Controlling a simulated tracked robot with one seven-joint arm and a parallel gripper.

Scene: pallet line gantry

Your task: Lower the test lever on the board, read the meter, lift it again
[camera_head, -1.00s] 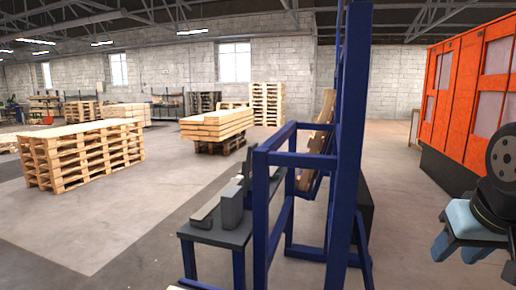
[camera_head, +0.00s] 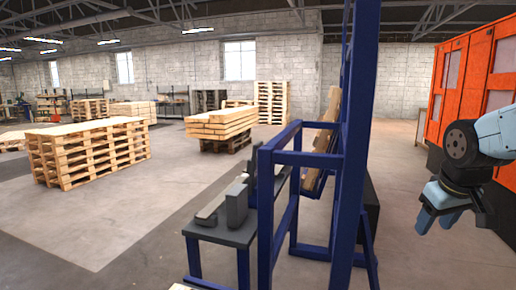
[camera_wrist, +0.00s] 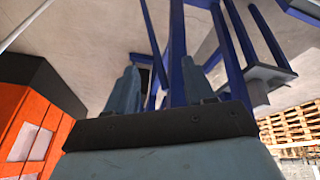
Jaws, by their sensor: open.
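My gripper (camera_head: 437,214) hangs at the right of the head view, in open air in front of the orange cabinet, with its light blue fingers apart and nothing between them. In the wrist view my gripper (camera_wrist: 160,85) shows its two fingers spread, with blue frame posts beyond. I cannot make out the board, its test lever or the meter in either view.
A blue gantry frame (camera_head: 353,150) stands in the middle, with a grey bench (camera_head: 222,234) at its left. The orange cabinet (camera_head: 462,85) is at the right. Stacked pallets (camera_head: 88,157) stand at the left.

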